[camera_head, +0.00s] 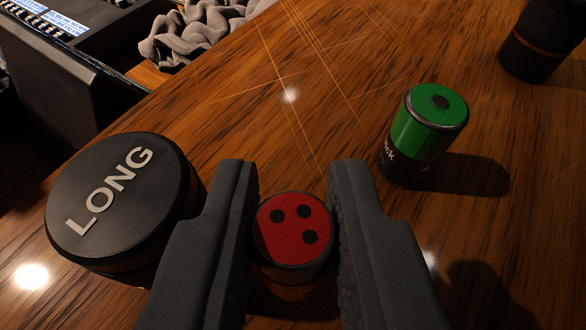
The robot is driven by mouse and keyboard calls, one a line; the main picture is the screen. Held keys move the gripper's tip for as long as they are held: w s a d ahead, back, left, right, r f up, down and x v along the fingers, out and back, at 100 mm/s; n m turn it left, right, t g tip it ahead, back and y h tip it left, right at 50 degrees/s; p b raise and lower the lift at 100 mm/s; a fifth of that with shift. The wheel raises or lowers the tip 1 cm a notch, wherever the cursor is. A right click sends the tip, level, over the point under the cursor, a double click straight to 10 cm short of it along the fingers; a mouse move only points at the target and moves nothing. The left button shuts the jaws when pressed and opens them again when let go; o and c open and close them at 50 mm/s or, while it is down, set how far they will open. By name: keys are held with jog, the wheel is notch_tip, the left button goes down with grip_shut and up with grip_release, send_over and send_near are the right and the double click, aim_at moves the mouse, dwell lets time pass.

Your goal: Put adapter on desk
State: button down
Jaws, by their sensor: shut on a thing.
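A wide black cylinder marked LONG (115,200) stands close to the left finger. A green-topped cylinder (428,130) stands to the right. A dark object (540,45) is at the far right, and a crumpled grey cloth (195,35) lies at the back. The desk's middle is clear.

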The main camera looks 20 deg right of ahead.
aim_at(294, 296)
jog(key=shift+w+d, duration=0.1)
jog(key=shift+w, duration=0.1)
jog(key=shift+w+f, duration=0.1)
jog(key=shift+f, duration=0.15)
notch_tip(294, 296, down, 3)
jog(key=shift+f, duration=0.1)
jog(key=c, duration=1.3)
grip_release()
